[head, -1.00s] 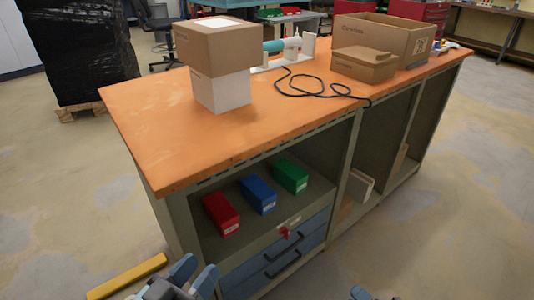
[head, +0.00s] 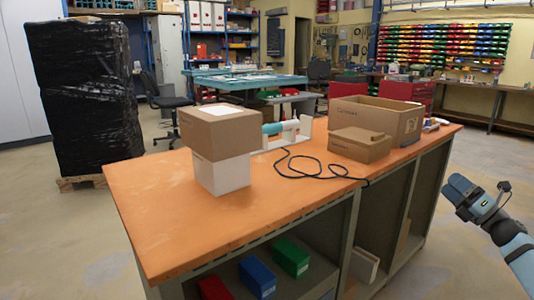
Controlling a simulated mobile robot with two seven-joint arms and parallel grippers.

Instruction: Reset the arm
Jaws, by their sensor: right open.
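My right gripper (head: 456,189) is at the right side of the head view, its arm coming up from the lower right corner. Its blue fingers point up and left, open and empty. It appears apart from the orange-topped workbench (head: 290,215), just off the bench's right end. My left arm and gripper are not in view.
On the bench are a brown box (head: 217,135) on a white box (head: 221,175), a small carton (head: 358,146), a large open carton (head: 400,118) and a black cable (head: 316,168). Red (head: 214,288), blue (head: 257,278) and green (head: 290,257) boxes sit on the shelf below.

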